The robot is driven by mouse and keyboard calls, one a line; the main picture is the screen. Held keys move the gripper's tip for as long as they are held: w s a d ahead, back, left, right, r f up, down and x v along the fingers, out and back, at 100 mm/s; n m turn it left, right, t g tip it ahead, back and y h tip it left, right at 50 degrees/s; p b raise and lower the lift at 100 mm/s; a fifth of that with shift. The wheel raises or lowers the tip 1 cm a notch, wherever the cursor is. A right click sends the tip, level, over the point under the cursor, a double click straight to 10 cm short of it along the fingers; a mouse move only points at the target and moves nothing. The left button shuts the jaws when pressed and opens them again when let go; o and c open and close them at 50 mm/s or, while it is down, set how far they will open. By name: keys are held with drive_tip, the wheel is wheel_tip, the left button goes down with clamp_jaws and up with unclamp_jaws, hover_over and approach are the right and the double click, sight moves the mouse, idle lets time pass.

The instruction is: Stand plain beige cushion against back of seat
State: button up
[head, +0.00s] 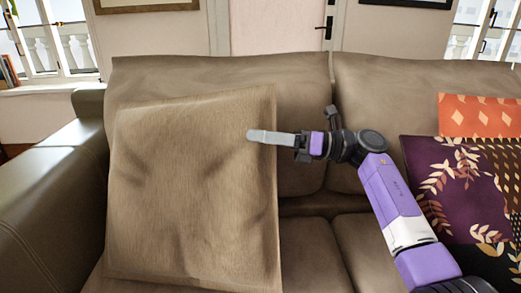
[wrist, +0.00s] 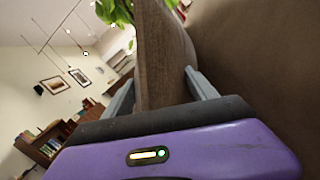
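The plain beige cushion (head: 190,190) stands on its lower edge on the left seat of the sofa. It leans slightly tilted in front of the backrest (head: 300,120); whether it touches the backrest is hidden behind it. My gripper (head: 268,137) is at the cushion's right edge, in the upper half. One finger lies across the front face; the other is hidden behind the cushion. In the wrist view, the cushion's edge (wrist: 160,60) sits between the two fingers of my gripper (wrist: 160,80), and both fingertips appear to press on it.
The sofa's left armrest (head: 45,200) is close to the cushion's left. A purple leaf-patterned cushion (head: 450,190) and an orange patterned cushion (head: 466,116) are on the right seat. The seat between them is clear below my arm.

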wheel_tip(320, 180, up, 11)
drive_tip(key=p, duration=0.3)
drive_tip(key=shift+f, duration=0.1)
idle(0.5)
